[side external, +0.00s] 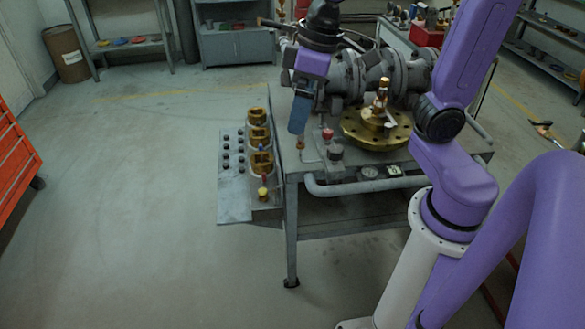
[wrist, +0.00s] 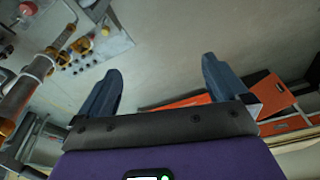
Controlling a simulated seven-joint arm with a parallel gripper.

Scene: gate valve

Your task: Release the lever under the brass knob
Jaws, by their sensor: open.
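My gripper (side external: 298,128) points down over the left edge of the grey metal bench. In the wrist view, its two dark fingers (wrist: 161,64) are wide apart with only floor between them. A small brass-coloured tip (side external: 300,143) shows just below the fingers; I cannot tell whether they touch. A brass spindle (side external: 382,92) stands upright on a round brass flange (side external: 360,130) to the right of my gripper. A yellow knob (side external: 263,193) sits low on the side panel. I cannot clearly tell which is the task's brass knob, and no lever under one can be made out.
Brass blocks (side external: 258,138) line a side panel (side external: 234,205) with several dark knobs, left of the bench. A red knob (side external: 327,134) and a grey pipe (side external: 365,187) are near the bench's front. Grey valve bodies (side external: 350,75) stand behind.

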